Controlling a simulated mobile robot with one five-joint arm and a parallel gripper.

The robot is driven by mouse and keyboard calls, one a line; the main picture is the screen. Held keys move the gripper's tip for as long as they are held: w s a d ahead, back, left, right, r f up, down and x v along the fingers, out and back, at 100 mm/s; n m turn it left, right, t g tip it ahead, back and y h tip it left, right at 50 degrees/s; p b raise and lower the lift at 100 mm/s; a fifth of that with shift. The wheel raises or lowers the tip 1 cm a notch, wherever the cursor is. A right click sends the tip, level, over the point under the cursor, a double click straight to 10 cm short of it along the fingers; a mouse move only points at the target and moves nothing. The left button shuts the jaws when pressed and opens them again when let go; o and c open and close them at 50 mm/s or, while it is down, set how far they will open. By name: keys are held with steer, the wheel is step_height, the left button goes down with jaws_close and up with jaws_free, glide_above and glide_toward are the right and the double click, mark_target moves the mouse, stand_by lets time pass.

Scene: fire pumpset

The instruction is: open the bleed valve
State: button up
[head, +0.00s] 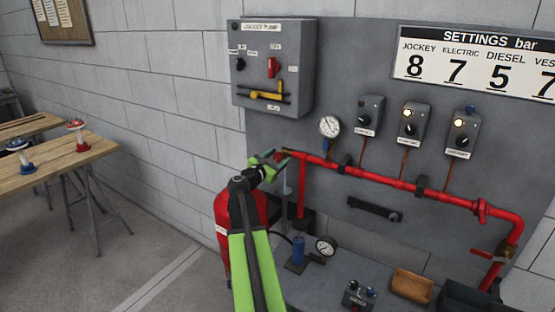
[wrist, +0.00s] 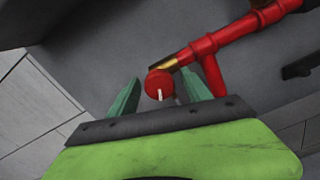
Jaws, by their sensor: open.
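The bleed valve appears as a round red knob with a white mark (wrist: 159,84), on a brass stub at the left end of the red pipe (wrist: 232,33). In the wrist view my gripper (wrist: 160,77) is open, with one green finger to the left of the knob and the other to its right. A gap shows on the left side; contact on the right is unclear. In the head view my gripper (head: 280,162) is at the pipe's left end and largely hides the knob. The red pipe (head: 390,180) runs right along the grey panel.
A pressure gauge (head: 330,126) stands just above the pipe near my gripper. The jockey pump box (head: 272,68) is higher on the panel. A red cylinder (head: 223,230) stands below, partly behind my arm. Three switch boxes, one of them here (head: 414,122), sit above the pipe.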

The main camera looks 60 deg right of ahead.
steer(key=a, duration=1.7)
steer(key=shift+a, duration=0.25)
steer(key=shift+w, duration=0.1)
steer(key=w+a+f+n+t+y, duration=0.2)
steer(key=w+a+f+t, duration=0.15)
steer(key=w+a, duration=0.95)
steer(key=w+a+f+m+y, duration=0.1)
steer(key=a+f+m+y, duration=0.25)
steer(key=a+f, duration=0.45)
steer(key=w+a+f+m+y, duration=0.15)
steer(key=a+f+y, duration=0.25)
steer(key=a, duration=0.7)
steer(key=s+a+f+m+g+y, duration=0.1)
steer(key=s+a+f+m+y, duration=0.1)
steer(key=a+m, duration=0.2)
steer(key=s+a+f+m+g+y, duration=0.1)
steer(key=s+a+f+m+y, duration=0.2)
steer(key=a, duration=0.6)
steer(key=s+a+f+m+g+y, duration=0.1)
steer(key=s+a+f+m+y, duration=0.2)
steer(key=a, duration=0.4)
steer(key=shift+a+m, duration=0.3)
steer(key=shift+m, duration=0.5)
